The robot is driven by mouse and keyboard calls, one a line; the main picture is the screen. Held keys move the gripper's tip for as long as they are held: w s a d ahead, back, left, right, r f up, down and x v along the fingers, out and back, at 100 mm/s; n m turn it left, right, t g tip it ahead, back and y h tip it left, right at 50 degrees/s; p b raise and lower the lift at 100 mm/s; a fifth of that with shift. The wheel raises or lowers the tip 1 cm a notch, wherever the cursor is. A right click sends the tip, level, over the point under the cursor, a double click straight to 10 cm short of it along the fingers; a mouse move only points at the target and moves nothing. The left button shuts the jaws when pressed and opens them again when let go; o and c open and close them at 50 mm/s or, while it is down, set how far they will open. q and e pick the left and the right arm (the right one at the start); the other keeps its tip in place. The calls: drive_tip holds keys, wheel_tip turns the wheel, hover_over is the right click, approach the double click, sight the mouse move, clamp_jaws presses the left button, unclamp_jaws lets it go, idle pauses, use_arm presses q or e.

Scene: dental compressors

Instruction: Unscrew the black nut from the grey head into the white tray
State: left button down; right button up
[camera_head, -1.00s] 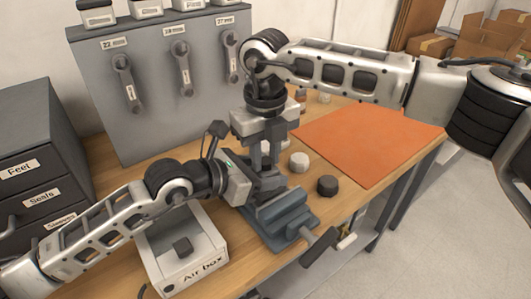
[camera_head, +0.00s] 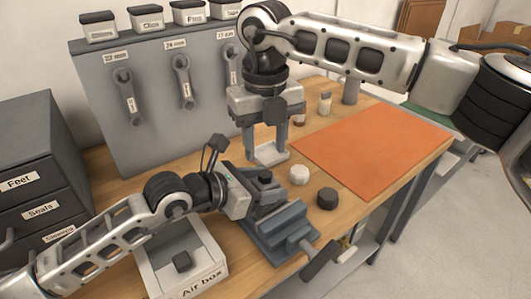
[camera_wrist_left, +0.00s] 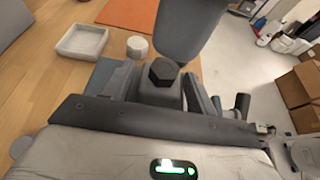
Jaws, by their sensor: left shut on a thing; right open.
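The black nut (camera_wrist_left: 163,71) sits on top of the grey head (camera_wrist_left: 163,93) in the left wrist view; it also shows as a dark cap in the head view (camera_head: 265,176). My left gripper (camera_head: 262,190) is shut on the grey head, a finger on each side, just above the blue-grey vise (camera_head: 280,232). Whether the vise touches the head is hidden. The white tray (camera_wrist_left: 70,53) lies on the table behind the head and looks empty in the wrist view. My right gripper (camera_head: 267,145) is open and empty, its fingers pointing down at the tray (camera_head: 268,158), above or beside it.
A white round piece (camera_head: 299,174) and a black round piece (camera_head: 327,198) stand right of the head. An orange mat (camera_head: 372,150) lies clear at the right. The Air box (camera_head: 205,283) is at front left. A grey panel with hanging wrenches (camera_head: 155,105) stands behind.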

sight(265, 173)
use_arm(q)
drive_tip(key=shift+f, duration=0.1)
use_arm(e)
drive_tip(key=shift+r+m, duration=0.9)
drive_tip(key=shift+m, duration=0.1)
drive_tip(key=shift+f, duration=3.85)
clamp_jaws()
drive_tip(key=n, duration=0.3)
drive_tip(key=shift+o, duration=0.5)
unclamp_jaws()
